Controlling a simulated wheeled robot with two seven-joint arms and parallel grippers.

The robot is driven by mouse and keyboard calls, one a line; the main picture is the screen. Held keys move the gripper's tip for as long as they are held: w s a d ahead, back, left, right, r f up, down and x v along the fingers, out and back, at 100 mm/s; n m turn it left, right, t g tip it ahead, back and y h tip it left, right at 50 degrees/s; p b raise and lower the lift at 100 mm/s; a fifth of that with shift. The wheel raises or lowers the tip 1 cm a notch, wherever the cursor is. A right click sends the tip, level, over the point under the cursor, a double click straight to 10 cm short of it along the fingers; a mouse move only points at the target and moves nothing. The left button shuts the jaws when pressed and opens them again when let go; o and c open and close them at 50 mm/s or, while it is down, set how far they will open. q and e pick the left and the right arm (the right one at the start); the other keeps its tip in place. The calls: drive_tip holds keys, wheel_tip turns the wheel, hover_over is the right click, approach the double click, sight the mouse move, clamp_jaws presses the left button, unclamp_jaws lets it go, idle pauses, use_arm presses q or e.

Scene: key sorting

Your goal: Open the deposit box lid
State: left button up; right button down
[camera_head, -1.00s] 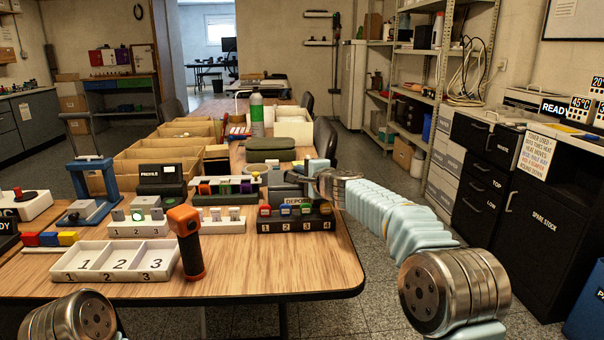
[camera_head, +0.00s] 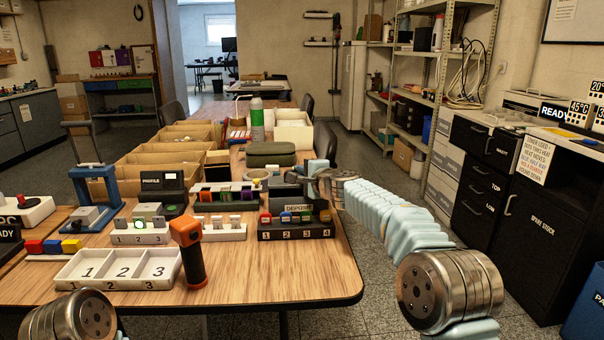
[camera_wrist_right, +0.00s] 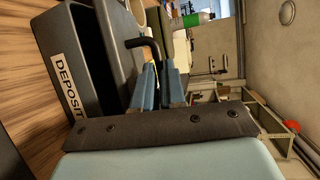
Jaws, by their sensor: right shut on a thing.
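The grey deposit box (camera_head: 290,198), with a "DEPOSIT" label, stands on the table behind a black numbered rack. My right gripper (camera_head: 310,168) is at its top right side. In the right wrist view, the blue-grey fingers (camera_wrist_right: 163,88) are shut on the black bent handle (camera_wrist_right: 150,46) of the lid. The grey lid (camera_wrist_right: 122,48) appears tilted up from the box (camera_wrist_right: 70,85), with a dark gap between them. Its exact angle is hard to tell. My left gripper is out of view; only part of the left arm shows at lower left.
The black rack (camera_head: 297,231) with coloured key slots stands just in front of the box. A white tray marked 1 2 3 (camera_head: 118,284) and an orange-headed tool (camera_head: 192,255) are nearer. A green case (camera_head: 271,149) lies behind. Bare table is at front right.

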drive_tip(key=shift+w+r+p, duration=0.35)
drive_tip(key=shift+w+r, duration=0.2)
drive_tip(key=shift+r, duration=0.35)
drive_tip(key=shift+w+r, duration=1.15)
drive_tip(key=shift+w, duration=0.2)
